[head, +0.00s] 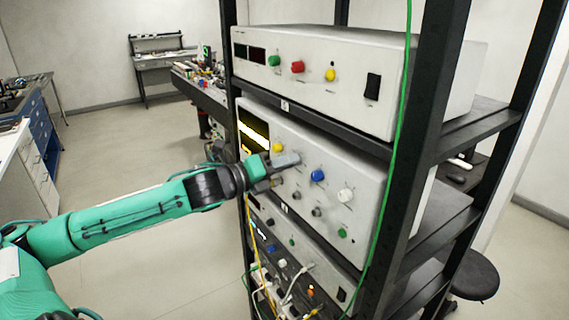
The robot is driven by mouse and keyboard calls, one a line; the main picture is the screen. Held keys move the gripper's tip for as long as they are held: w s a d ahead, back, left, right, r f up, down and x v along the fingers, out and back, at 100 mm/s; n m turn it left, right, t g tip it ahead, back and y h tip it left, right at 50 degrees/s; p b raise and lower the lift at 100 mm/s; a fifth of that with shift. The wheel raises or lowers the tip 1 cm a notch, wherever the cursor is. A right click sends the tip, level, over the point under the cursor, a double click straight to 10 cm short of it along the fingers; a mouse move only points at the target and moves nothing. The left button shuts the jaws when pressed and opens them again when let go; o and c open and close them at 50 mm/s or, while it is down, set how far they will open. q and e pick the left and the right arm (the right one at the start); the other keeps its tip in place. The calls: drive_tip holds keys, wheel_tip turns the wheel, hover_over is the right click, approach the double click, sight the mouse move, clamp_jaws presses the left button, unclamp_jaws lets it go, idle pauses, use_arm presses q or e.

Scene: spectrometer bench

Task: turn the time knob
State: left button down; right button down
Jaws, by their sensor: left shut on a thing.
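My left gripper (288,164) is at the front panel of the middle instrument (366,205) in the rack. It is shut on a knob there, which the fingers mostly hide. A yellow knob (278,148) shows just above the fingers. A blue knob (317,175) and a white knob (345,195) sit to the right on the same panel. Small grey knobs (297,195) and a green knob (342,233) are lower down. The panel labels are too small to read, so I cannot tell which is the time knob. My right gripper is not in view.
Another instrument (330,45) sits on the shelf above, and a cabled one (310,250) below. A black rack post (415,150) and a green cable (392,170) stand at the right. A stool (470,275) is behind. Open floor (130,150) lies to the left.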

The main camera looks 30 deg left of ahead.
use_arm(q)
drive_tip(key=shift+d+f+n+p, duration=0.1)
drive_tip(key=shift+n+p, duration=3.05)
drive_tip(key=shift+n, duration=4.6)
drive_tip(key=shift+f+n+p, duration=0.1)
drive_tip(key=shift+n+p, duration=3)
drive_tip(key=shift+n, duration=4.65)
drive_tip(key=shift+s, duration=0.1)
drive_tip(key=c, duration=1.3)
unclamp_jaws()
